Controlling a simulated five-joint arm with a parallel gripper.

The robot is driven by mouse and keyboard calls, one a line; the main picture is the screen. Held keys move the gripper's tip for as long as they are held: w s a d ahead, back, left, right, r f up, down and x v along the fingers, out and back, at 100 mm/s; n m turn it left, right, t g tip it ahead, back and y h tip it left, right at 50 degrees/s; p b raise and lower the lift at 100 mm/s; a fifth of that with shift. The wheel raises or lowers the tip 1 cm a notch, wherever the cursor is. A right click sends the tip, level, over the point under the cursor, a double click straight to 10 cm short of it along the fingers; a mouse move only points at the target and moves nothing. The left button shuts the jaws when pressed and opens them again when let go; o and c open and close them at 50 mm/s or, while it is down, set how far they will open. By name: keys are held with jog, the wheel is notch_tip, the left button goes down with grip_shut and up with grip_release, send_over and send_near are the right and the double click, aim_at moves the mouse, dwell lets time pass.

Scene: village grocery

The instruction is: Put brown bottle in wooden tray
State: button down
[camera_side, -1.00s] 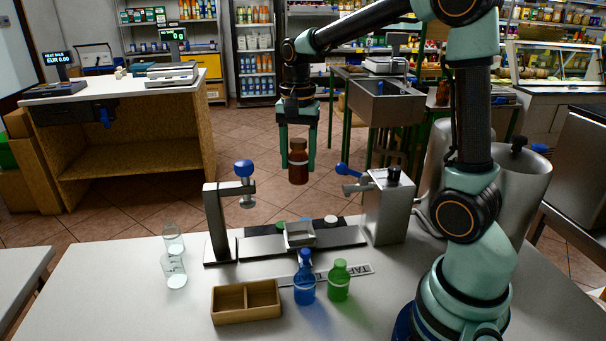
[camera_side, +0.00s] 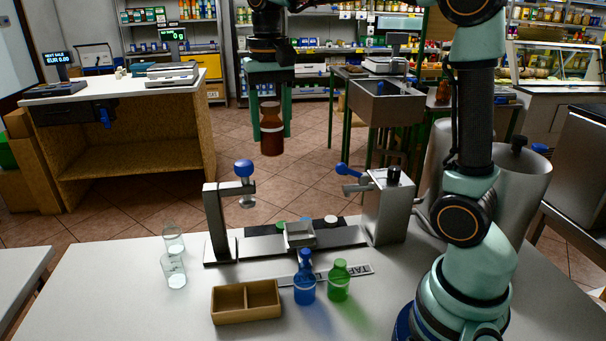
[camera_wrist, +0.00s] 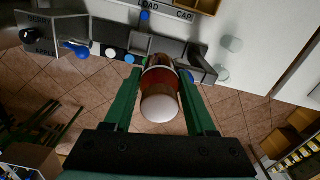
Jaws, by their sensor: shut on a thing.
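The brown bottle (camera_side: 271,130) hangs upright in my gripper (camera_side: 270,108), high above the table in the side view. In the wrist view the brown bottle (camera_wrist: 160,92) sits between the two green fingers of my gripper (camera_wrist: 161,88), its pale cap toward the camera. The wooden tray (camera_side: 246,303) lies on the front of the table, with two compartments that look empty. A corner of the wooden tray also shows at the top of the wrist view (camera_wrist: 207,6).
A blue bottle (camera_side: 305,283) and a green bottle (camera_side: 339,281) stand right of the tray. Two clear glass containers (camera_side: 174,268) stand left. A metal capping fixture (camera_side: 220,225) with blue knobs rises behind the tray. Bare table lies left of the tray.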

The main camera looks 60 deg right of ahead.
jog(key=s+a+n, duration=0.2)
jog(key=a+n, duration=1.4)
jog(key=a, duration=0.1)
jog(key=shift+w+d+f, duration=0.1)
jog(key=shift+w+f, duration=0.05)
jog(key=shift+f, duration=6.3)
jog(key=shift+w+f, duration=0.1)
jog(key=shift+f, duration=6.35)
jog(key=shift+f, duration=0.4)
jog(key=shift+c, duration=0.7)
grip_release()
jog(key=shift+o, duration=0.7)
